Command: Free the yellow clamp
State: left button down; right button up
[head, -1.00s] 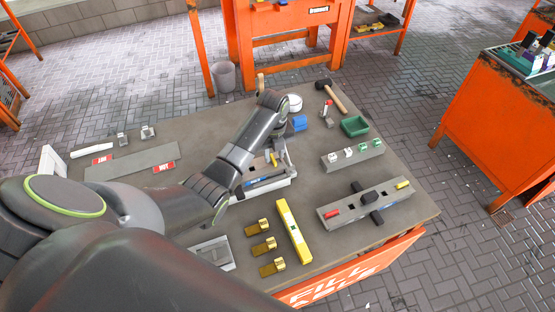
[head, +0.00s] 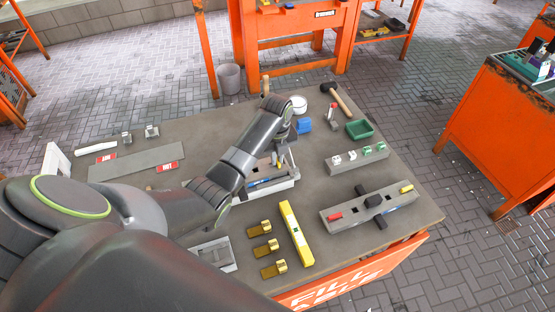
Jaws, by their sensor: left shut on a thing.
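Several brass-yellow clamp-like pieces lie in a column at the front of the table, one of them the middle piece (head: 262,250). A grey block (head: 345,219) at the right carries a red piece (head: 335,216) at its left end, black knobs, and a small yellow piece (head: 406,188) at its right end. I cannot tell which yellow part is the clamp. My left arm reaches over the table to a grey tray (head: 287,183). My left gripper (head: 283,153) points down at the tray's back, mostly hidden by my wrist. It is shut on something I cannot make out. My right gripper is not in view.
A yellow level (head: 296,233) lies beside the brass pieces.

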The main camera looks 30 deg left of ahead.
pick_arm(q)
jog(key=shift+r+n+p, duration=0.15)
jog(key=shift+n+p, duration=0.95)
jog(key=shift+n, duration=0.3)
jog(key=shift+n+p, duration=0.3)
jog(key=shift+n, duration=0.5)
jog(key=n, duration=0.4)
jog(key=shift+n, duration=0.4)
